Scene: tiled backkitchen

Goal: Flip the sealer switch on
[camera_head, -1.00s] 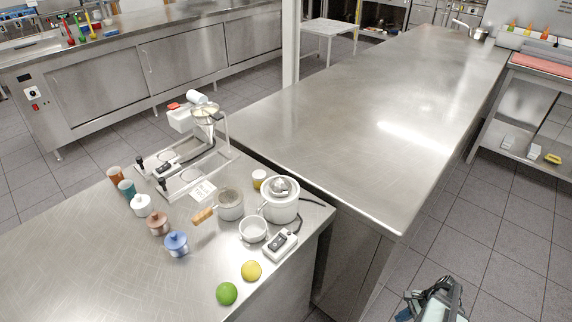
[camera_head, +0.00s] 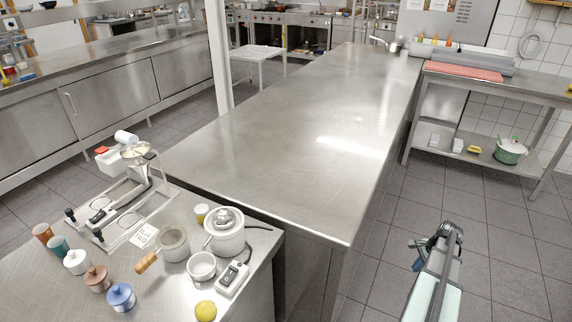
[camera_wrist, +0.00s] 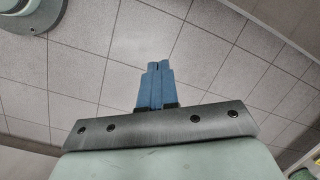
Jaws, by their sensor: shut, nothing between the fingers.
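A metal-framed device with black-knobbed handles and a white funnel-like top (camera_head: 137,153) stands at the left on the near steel counter. It looks like the sealer. A small dark control (camera_head: 100,214) shows on its base, but its setting is too small to read. A separate white switch box (camera_head: 233,278) with a dark rocker lies at the counter's right end, by a lidded white pot (camera_head: 225,231). I cannot tell for certain which switch belongs to the sealer. My gripper's blue fingers (camera_wrist: 157,72) are shut and empty over floor tiles in the wrist view, far from both switches.
A yellow fruit (camera_head: 205,311), lidded jars (camera_head: 121,297), a handled pan (camera_head: 174,245) and a small white pot (camera_head: 202,266) crowd the near counter. A long bare steel table (camera_head: 290,150) lies behind it. Open tiled floor (camera_head: 500,260) is at the right.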

